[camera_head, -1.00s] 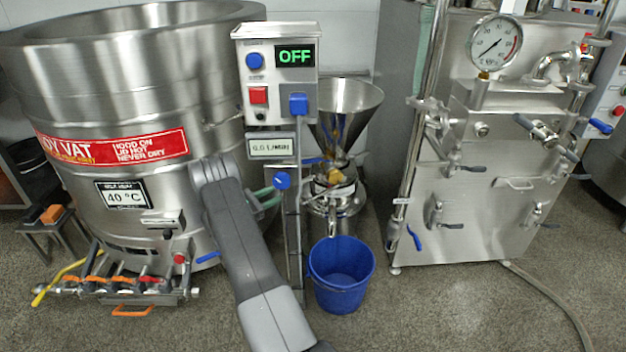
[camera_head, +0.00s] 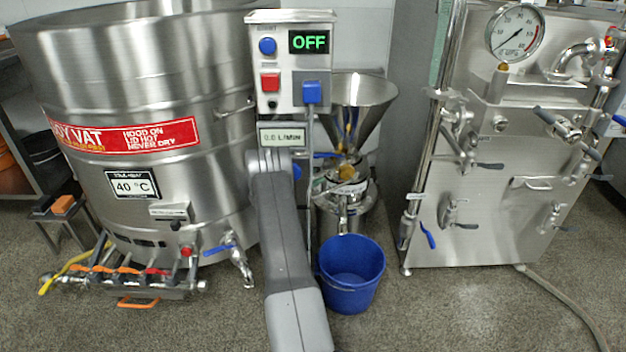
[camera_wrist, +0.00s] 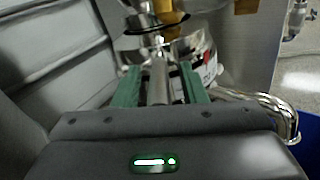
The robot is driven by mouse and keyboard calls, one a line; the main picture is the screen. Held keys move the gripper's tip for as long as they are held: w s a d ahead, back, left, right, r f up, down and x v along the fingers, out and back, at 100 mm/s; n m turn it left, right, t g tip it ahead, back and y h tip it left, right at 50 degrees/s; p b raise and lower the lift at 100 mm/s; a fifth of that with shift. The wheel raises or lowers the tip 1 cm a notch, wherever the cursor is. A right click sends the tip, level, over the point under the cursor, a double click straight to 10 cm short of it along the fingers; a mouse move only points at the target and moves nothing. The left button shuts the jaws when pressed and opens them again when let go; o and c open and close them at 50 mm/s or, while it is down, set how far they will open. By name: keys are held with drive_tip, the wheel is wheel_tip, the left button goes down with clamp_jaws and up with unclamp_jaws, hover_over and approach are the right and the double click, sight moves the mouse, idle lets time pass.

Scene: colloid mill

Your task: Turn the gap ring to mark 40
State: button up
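The colloid mill (camera_head: 340,210) stands behind the blue bucket, with a steel hopper (camera_head: 362,100) on top. Its ring area, with a yellowish part (camera_head: 347,172), sits below the hopper; the scale is too small to read. The control box (camera_head: 291,80) reads OFF. In the wrist view, my gripper (camera_wrist: 160,86) shows two green fingers apart. A steel cylindrical part (camera_wrist: 158,84) shows between them, with gaps on both sides. The mill's round steel body and a dark-edged ring (camera_wrist: 155,28) are just ahead; no marks are legible. In the head view, my gripper is hidden behind my arm and the control post.
A blue bucket (camera_head: 350,275) stands on the floor under the mill. A large steel vat (camera_head: 75,110) with a blue-handled tap is at left. A steel machine with a gauge (camera_head: 515,33) is at right. A bent steel pipe (camera_wrist: 260,102) runs right of my gripper.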

drive_tip(key=shift+c, duration=0.2)
clamp_jaws()
drive_tip(key=shift+s, duration=0.1)
drive_tip(key=shift+s+d+r+n+t+y+p, duration=0.15)
drive_tip(key=shift+s+d+n+t+y+p, duration=0.15)
drive_tip(key=shift+d+n+t+y, duration=0.15)
drive_tip(key=shift+s+d+n+t+y, duration=0.15)
drive_tip(key=shift+s+n+t+y, duration=0.2)
drive_tip(key=shift+s+t, duration=0.1)
drive_tip(key=shift+o, duration=0.2)
unclamp_jaws()
